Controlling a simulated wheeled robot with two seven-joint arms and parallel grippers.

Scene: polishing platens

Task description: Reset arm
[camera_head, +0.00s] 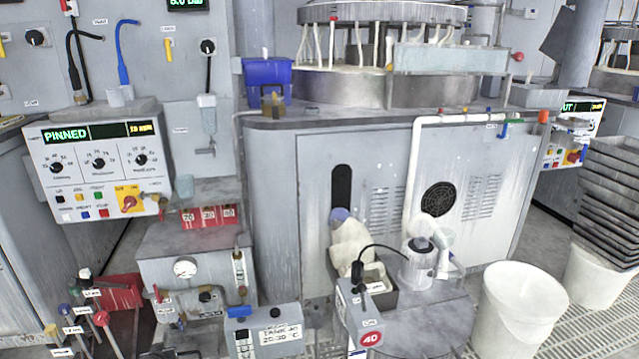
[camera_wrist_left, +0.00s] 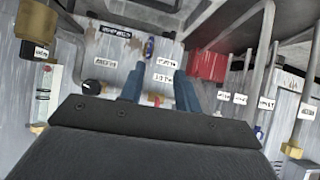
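In the left wrist view, the two blue-grey fingers of my left gripper (camera_wrist_left: 160,80) stand apart with nothing held between them. They point toward a worn grey panel (camera_wrist_left: 130,62) with white labels and a dark knob, and the distance to it is hard to judge. My right gripper shows in neither view. I cannot pick out either arm for sure in the head view.
A control box (camera_head: 95,165) reading PINNED is at left. A polishing machine (camera_head: 390,200) fills the middle. A white bucket (camera_head: 515,310) and stacked dark trays (camera_head: 610,190) stand at right. Colour-knobbed levers (camera_head: 85,310) stand at bottom left. A round grey table (camera_head: 430,320) is at the front.

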